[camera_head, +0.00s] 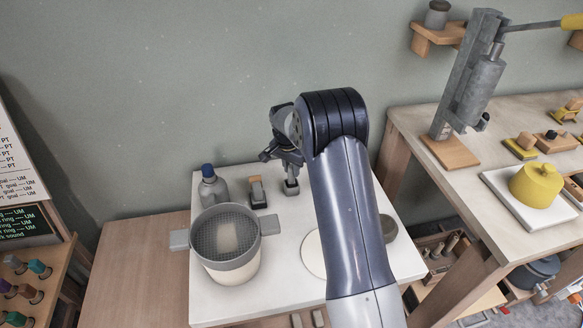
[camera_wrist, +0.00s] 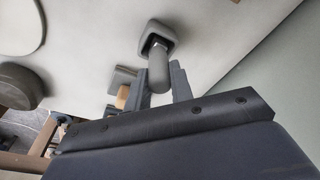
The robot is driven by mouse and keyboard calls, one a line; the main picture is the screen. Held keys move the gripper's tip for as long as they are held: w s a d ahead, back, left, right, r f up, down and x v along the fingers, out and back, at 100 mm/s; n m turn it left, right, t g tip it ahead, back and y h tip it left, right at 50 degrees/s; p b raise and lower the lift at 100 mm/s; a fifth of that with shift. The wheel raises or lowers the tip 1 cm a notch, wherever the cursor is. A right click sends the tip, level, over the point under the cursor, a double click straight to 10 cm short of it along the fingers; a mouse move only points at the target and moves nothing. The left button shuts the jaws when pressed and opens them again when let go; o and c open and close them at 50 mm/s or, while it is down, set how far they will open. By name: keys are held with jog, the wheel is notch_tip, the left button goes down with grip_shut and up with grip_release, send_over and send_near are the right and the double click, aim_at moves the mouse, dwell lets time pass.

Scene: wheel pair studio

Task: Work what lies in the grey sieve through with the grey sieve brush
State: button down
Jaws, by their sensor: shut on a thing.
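The grey sieve (camera_head: 251,253) has two side handles and sits on a pale tub (camera_head: 236,275) on the white table. A pale patch of material (camera_head: 228,237) lies on its mesh. My gripper (camera_head: 289,160) is behind and to the right of the sieve. It is shut on the upright handle of the grey sieve brush (camera_head: 291,187). In the wrist view the brush (camera_wrist: 157,70) shows as a rounded handle between the fingers (camera_wrist: 161,77) with a wider grey block at its end. Whether that block touches the table is hard to tell.
A white disc (camera_head: 312,255) and a grey round container (camera_head: 389,228) lie right, partly behind my arm. The right-hand bench (camera_head: 400,120) holds a press.

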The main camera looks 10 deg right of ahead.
jog(key=shift+r+p, duration=1.85)
jog(key=shift+r, duration=1.2)
